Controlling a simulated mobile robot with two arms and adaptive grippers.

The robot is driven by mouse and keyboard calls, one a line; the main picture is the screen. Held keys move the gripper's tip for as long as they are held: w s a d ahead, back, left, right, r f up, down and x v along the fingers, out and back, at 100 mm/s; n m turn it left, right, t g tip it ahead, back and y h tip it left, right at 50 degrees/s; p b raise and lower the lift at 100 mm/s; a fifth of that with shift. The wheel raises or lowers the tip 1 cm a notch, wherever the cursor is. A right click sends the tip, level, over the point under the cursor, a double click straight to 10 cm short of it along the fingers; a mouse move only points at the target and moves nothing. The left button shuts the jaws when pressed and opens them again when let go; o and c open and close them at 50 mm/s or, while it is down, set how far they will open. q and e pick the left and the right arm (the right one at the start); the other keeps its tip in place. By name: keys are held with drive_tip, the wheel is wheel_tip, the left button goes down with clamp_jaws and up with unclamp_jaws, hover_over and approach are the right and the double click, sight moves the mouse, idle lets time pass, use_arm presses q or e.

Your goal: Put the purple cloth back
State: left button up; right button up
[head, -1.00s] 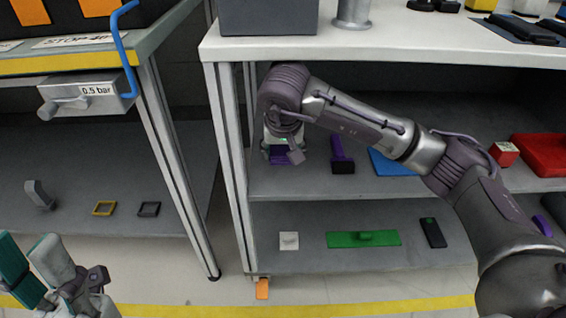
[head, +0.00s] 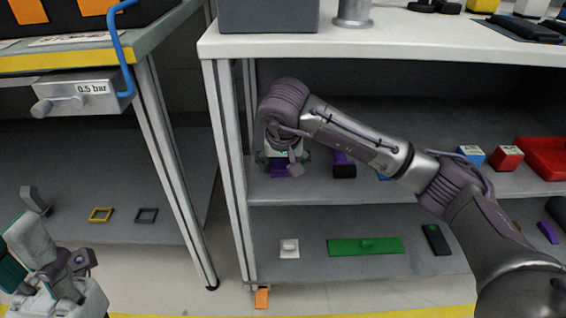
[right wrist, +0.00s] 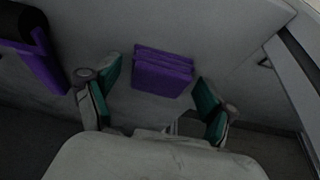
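The purple cloth (right wrist: 163,73) is a folded block lying on the grey middle shelf in the right wrist view. It also shows in the head view (head: 281,170), partly hidden under my right gripper (head: 284,160). My right gripper also shows in the right wrist view (right wrist: 158,100), with its teal fingers spread to either side of the cloth and visible gaps between. My left gripper (head: 40,270) is at the lower left of the head view, partly cut off, and its opening cannot be made out.
A purple and black tool (head: 343,164) stands right of the cloth, also at left in the right wrist view. A blue box (head: 471,155), a red box (head: 507,158) and a red tray (head: 547,156) lie farther right. The shelf frame's post (head: 229,165) is close on the left.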

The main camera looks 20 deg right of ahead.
sight(283, 166)
drive_tip(key=shift+r, duration=0.2)
drive_tip(key=p+v, duration=0.2)
drive_tip(key=v, duration=0.1)
drive_tip(key=shift+s+a+r, duration=0.15)
drive_tip(key=shift+s, duration=0.3)
drive_tip(key=s+a+p, duration=0.2)
drive_tip(key=s+a, duration=0.1)
drive_tip(key=s, duration=0.7)
drive_tip(key=shift+s, duration=0.35)
drive_tip(key=shift+f, duration=0.25)
